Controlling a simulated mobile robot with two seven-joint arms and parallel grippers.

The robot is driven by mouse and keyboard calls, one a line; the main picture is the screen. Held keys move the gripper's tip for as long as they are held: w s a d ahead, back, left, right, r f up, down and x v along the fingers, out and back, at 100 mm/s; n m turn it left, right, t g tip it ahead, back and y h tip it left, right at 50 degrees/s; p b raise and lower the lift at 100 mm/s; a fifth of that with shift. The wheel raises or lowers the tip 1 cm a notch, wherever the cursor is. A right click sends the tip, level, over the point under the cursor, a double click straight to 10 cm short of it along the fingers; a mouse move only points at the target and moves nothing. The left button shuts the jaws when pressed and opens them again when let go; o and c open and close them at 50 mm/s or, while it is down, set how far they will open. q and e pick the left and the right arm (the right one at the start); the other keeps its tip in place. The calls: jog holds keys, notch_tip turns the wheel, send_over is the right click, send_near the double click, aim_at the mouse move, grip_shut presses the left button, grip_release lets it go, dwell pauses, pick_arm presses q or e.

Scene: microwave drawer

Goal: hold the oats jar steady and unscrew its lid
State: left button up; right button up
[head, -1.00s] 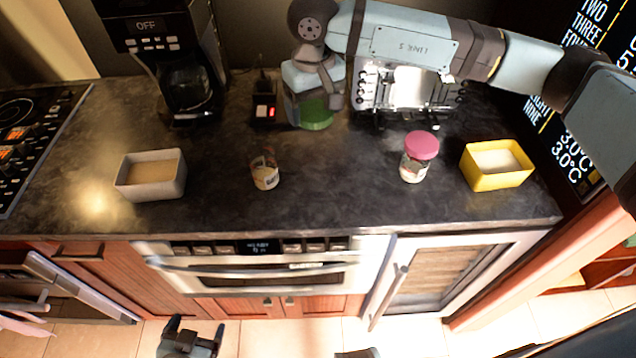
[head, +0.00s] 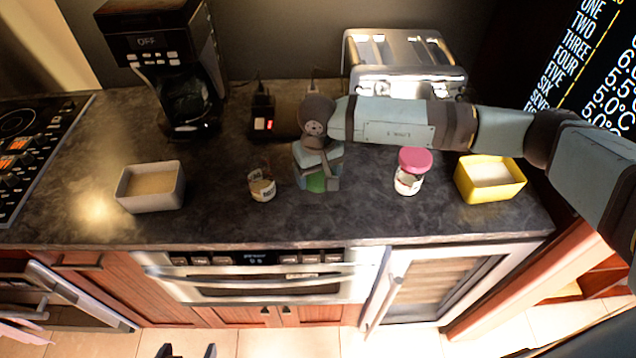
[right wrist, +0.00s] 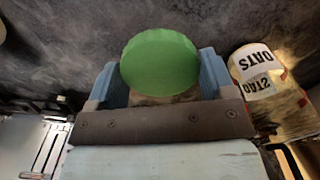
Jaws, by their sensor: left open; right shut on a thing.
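The oats jar (head: 262,187) stands on the dark counter, left of my right gripper. It also shows in the right wrist view (right wrist: 262,85), with OATS labels; I see no lid on it. My right gripper (head: 317,174) is shut on a green lid (right wrist: 160,62) with a ridged rim, seen face-on between the fingers. A beige strip shows just below the lid; I cannot tell whether it belongs to a held thing. The gripper is apart from the jar. My left gripper (head: 187,351) is open and empty at the bottom edge, far in front of the counter; only its fingertips show.
A jar with a pink lid (head: 415,160) and a yellow box (head: 463,187) stand at right. A grey box (head: 130,197) is at left. A coffee maker (head: 150,35) and a toaster (head: 390,52) stand behind. The counter between grey box and oats jar is clear.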

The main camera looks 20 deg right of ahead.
aim_at(318, 193)
notch_tip(318, 193, down, 5)
jog(key=shift+r+p, duration=0.2)
jog(key=shift+p, duration=0.15)
jog(key=shift+f, duration=0.2)
jog(key=o, duration=1)
jog(key=shift+r, duration=0.1)
